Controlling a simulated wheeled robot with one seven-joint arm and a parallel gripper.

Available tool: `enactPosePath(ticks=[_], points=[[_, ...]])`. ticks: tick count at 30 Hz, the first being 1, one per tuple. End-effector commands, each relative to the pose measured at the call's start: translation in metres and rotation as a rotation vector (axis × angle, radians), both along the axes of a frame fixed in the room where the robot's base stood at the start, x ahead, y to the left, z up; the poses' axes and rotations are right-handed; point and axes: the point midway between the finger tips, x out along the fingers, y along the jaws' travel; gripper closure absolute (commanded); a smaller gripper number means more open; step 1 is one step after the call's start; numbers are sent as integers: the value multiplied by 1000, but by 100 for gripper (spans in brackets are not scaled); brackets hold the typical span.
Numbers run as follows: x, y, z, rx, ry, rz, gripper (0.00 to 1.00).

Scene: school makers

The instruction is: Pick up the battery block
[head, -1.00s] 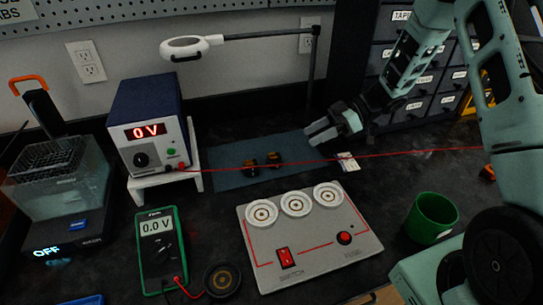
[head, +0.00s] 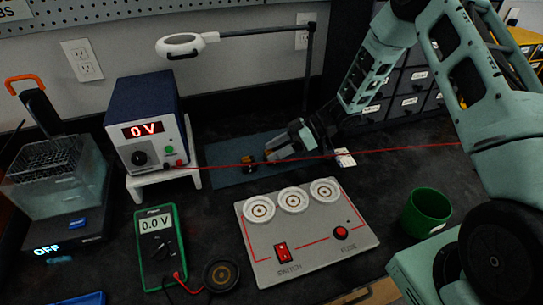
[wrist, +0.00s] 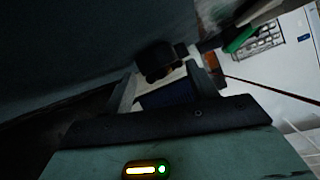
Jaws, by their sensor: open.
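Two small black-and-orange blocks lay side by side on the blue-grey mat (head: 225,176); I take them to be battery blocks. The left block (head: 249,167) is in plain view. The right one is mostly hidden by my gripper (head: 273,151), with a bit of orange showing at its fingertips. My gripper is open, low over the mat. In the wrist view a dark rounded object (wrist: 157,60) lies ahead between the fingers of my gripper (wrist: 165,72). I cannot tell whether the fingers touch it.
A power supply (head: 150,131) on a white stand is left of the mat. A grey switch panel (head: 310,240) with three round sockets lies in front. A red wire (head: 400,150) crosses the bench near my gripper. A lamp (head: 188,43) hangs above, and a green cup (head: 426,212) stands right.

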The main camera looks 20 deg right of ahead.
Motion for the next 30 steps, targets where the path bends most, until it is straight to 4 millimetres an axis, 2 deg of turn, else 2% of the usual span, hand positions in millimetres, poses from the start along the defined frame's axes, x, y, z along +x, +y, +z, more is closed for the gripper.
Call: enactPosePath(ticks=[4, 5, 10, 11, 20, 23, 30], points=[[0, 0, 0, 0, 0, -1, 42], [0, 0, 0, 0, 0, -1, 48], [0, -1, 0, 0, 0, -1, 95], [0, -1, 0, 0, 0, -1, 97], [1, -1, 6, -1, -2, -1, 97], [1, -1, 21, -1, -4, 0, 97], [1, 0, 69, -1, -4, 0, 97]])
